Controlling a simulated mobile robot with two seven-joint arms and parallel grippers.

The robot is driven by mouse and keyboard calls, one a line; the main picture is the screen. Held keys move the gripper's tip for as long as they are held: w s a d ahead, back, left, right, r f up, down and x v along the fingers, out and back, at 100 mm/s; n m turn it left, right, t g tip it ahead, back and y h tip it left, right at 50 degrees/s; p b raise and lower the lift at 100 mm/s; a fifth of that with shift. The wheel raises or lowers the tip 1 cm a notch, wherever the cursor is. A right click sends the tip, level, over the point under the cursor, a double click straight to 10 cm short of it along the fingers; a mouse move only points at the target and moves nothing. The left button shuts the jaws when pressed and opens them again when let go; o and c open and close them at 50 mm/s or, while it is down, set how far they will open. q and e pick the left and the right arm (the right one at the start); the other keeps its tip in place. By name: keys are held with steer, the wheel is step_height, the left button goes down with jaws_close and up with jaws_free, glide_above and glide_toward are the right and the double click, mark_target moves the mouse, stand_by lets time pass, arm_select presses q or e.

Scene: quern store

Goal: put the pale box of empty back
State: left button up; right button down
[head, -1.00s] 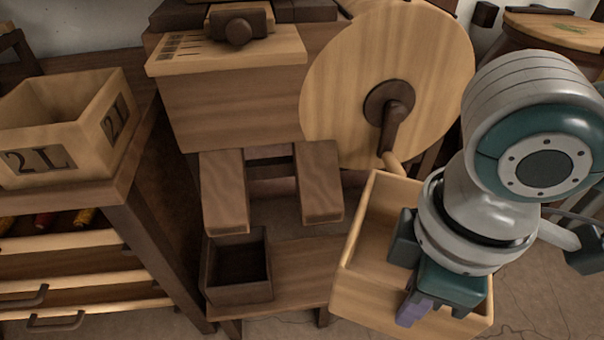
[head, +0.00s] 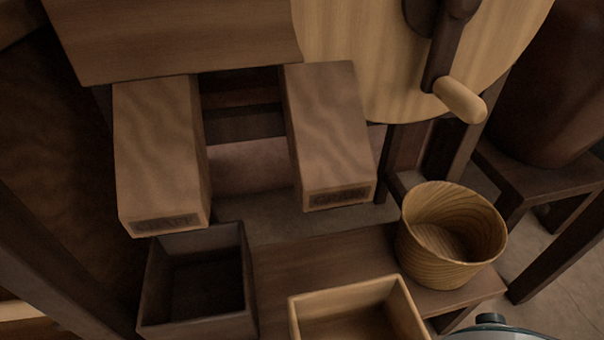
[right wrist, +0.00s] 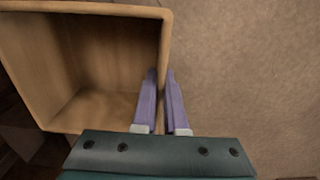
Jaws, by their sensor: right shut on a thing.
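The pale box (head: 345,289) is an open-topped light wooden box at the bottom edge of the head view, partly cut off. Its visible inside is empty. In the right wrist view the same box (right wrist: 110,62) fills the upper left. My right gripper (right wrist: 160,78) is shut on one wall of it, with one purple finger inside and one outside. The box appears in front of the low bench (head: 310,258); whether it touches the bench I cannot tell. Above it is the spout marked GRAIN (head: 330,135). My left gripper is not in view.
A dark box (head: 195,325) sits under the left spout (head: 160,150), whose label is faint. A round wooden bucket (head: 452,240) stands on the bench's right end. The wheel's crank handle (head: 460,98) juts out above it. Bare bench shows between dark box and bucket.

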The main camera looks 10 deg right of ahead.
mark_target(345, 286)
steer(key=w+b, duration=0.2)
steer(key=w, duration=0.3)
steer(key=w+b, duration=0.3)
steer(key=w, duration=0.2)
steer(key=w+b, duration=0.3)
steer(key=w, duration=0.1)
steer(key=shift+w+a+f, duration=0.25)
steer(key=shift+w+a, duration=0.05)
steer(key=shift+w, duration=0.1)
steer(key=shift+w+r+b, duration=0.2)
steer(key=shift+w+b, duration=0.25)
steer(key=shift+w, duration=0.1)
steer(key=shift+w+f+b, duration=0.1)
steer(key=shift+w+b, duration=0.2)
step_height(345, 286, down, 3)
steer(key=b, duration=0.3)
steer(key=shift+w+f+b, duration=0.1)
steer(key=shift+f+b, duration=0.1)
steer(key=shift+b, duration=0.1)
steer(key=shift+r, duration=0.15)
steer(key=shift+f, duration=0.2)
steer(key=c, duration=1)
jaws_free()
steer(key=shift+o, duration=0.2)
